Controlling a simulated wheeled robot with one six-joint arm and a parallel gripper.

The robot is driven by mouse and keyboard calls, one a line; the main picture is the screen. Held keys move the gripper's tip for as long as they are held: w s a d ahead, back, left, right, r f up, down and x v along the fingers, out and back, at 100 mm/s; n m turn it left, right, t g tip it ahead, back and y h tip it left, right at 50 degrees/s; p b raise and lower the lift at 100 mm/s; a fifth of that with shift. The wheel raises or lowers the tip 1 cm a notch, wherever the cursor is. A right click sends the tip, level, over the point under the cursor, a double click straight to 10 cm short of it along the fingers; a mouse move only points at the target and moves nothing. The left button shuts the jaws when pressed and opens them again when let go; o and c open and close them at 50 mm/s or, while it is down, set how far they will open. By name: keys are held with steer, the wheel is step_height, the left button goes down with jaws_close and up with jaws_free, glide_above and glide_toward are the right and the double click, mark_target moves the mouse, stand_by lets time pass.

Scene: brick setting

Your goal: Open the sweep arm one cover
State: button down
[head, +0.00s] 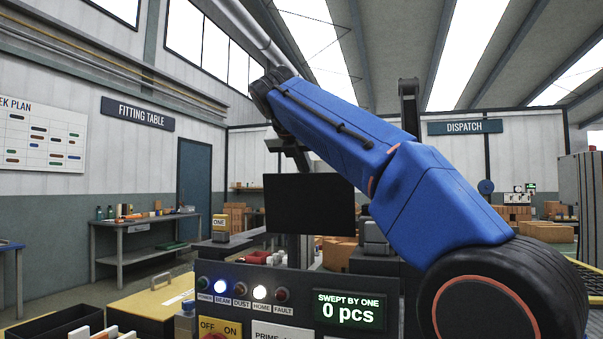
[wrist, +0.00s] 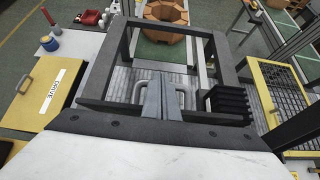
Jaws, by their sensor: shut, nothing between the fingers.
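In the wrist view my gripper (wrist: 164,88) has its two grey fingers together and empty. They point into a dark rectangular frame (wrist: 218,52), over a ribbed grey surface (wrist: 120,84). No part is plainly marked as the sweep arm one cover. My gripper is not visible in the head view.
A yellow lid marked CHUTE (wrist: 44,84) lies left in the wrist view, and a yellow mesh guard (wrist: 284,84) right. An octagonal brown ring (wrist: 166,28) sits beyond the frame. The control panel display (head: 348,311) reads 0 pcs. A black screen (head: 308,204) stands above it.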

steer(key=shift+w+d+f, duration=0.1)
steer(key=shift+w+d, duration=0.2)
steer(key=shift+w, duration=0.5)
steer(key=shift+w+d+f, duration=0.1)
steer(key=shift+w+d, duration=0.15)
steer(key=shift+w, duration=0.5)
